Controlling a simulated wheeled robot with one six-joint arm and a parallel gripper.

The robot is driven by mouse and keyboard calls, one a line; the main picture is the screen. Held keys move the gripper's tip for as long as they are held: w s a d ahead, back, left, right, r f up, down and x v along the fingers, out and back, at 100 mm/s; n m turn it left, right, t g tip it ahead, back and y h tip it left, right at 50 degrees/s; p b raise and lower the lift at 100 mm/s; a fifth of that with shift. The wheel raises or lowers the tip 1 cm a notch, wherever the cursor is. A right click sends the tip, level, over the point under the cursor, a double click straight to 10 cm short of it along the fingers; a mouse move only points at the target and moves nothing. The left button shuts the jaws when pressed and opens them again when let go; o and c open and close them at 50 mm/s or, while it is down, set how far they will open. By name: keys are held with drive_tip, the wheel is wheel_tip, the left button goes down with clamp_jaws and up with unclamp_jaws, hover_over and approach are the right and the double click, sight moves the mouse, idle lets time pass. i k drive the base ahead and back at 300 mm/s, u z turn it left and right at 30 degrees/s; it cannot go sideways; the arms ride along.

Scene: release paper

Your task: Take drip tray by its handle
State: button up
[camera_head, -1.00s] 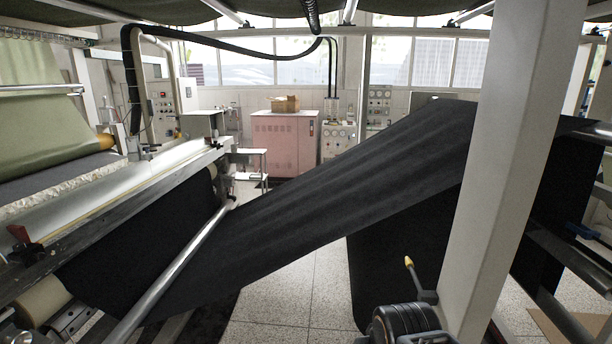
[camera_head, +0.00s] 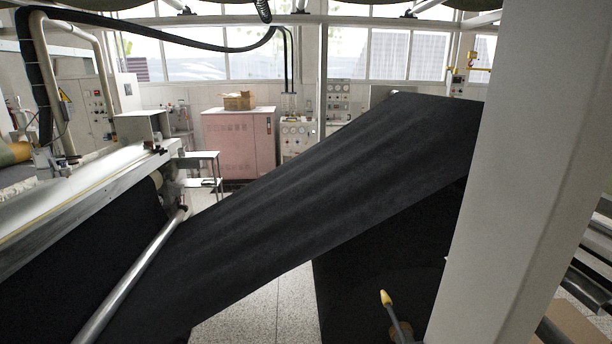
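I cannot make out a drip tray or its handle in the head view. My gripper is not in view either. A broad black sheet (camera_head: 320,185) runs from the machine at the left up to the right and covers much of the middle. A yellow-tipped lever (camera_head: 387,299) stands at the bottom, close to the pillar; what it is fixed to is mostly cut off by the frame edge.
A thick pale pillar (camera_head: 530,150) blocks the right side. A metal bar (camera_head: 135,275) slants along the left machine (camera_head: 75,210). A pink cabinet (camera_head: 240,142) with a cardboard box (camera_head: 238,101) stands behind. Some tiled floor (camera_head: 265,315) shows below the sheet.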

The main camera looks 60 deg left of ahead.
sight(211, 179)
drive_tip(key=z, duration=1)
drive_tip(key=i, duration=4.9)
drive_tip(key=u, duration=3.05)
drive_tip(key=i, duration=5.25)
